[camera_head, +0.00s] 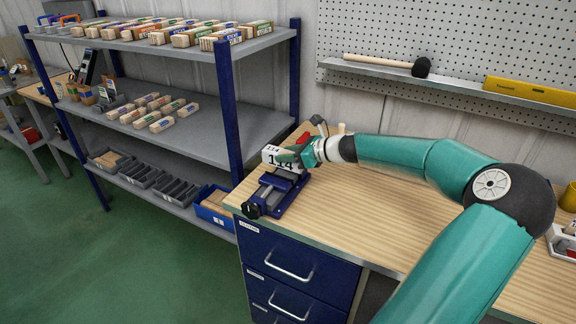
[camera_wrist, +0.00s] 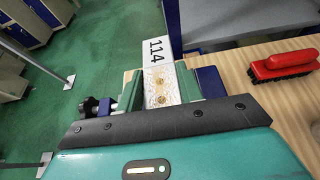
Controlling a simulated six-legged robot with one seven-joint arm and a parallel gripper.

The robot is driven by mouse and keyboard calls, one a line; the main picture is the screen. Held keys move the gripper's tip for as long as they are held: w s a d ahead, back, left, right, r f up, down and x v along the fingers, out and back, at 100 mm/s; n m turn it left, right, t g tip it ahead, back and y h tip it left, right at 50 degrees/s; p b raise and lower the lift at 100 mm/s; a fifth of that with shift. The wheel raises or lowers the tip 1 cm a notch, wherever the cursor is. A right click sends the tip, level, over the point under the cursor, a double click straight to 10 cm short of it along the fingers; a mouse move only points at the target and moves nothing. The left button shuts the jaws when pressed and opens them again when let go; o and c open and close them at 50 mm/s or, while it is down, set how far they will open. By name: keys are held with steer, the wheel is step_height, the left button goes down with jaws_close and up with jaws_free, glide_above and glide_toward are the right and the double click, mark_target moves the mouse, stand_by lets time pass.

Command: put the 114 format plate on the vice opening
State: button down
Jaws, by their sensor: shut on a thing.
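The 114 format plate (camera_head: 281,160) is white with black digits. My gripper (camera_head: 299,158) is shut on it, over the blue vice (camera_head: 276,192) at the bench's left corner. In the wrist view the plate (camera_wrist: 157,52) sticks out beyond my gripper (camera_wrist: 160,88), with its worn, spotted part between the fingers. The vice shows partly below and beside the fingers in the wrist view (camera_wrist: 211,82). The plate hides the top of the vice opening, so I cannot tell whether it touches the jaws.
A red-handled brush (camera_wrist: 286,66) lies on the wooden workbench (camera_head: 375,213) to the right of the vice. A grey shelf (camera_head: 190,140) with boxes and bins stands at the left. A hammer (camera_head: 385,64) and a yellow level (camera_head: 530,92) rest on the wall ledge.

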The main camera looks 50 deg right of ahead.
mark_target(288, 165)
steer(key=f, duration=0.1)
steer(key=w+d+f, duration=0.1)
steer(key=w+f, duration=0.1)
steer(key=shift+d, duration=0.3)
steer(key=shift+f, duration=1.4)
steer(key=shift+s, duration=0.1)
steer(key=c, duration=0.9)
jaws_free()
steer(key=shift+f, duration=0.15)
steer(key=shift+s+d+r, duration=0.15)
steer(key=shift+s+r, duration=0.05)
steer(key=v, duration=1.1)
steer(key=shift+s, duration=0.25)
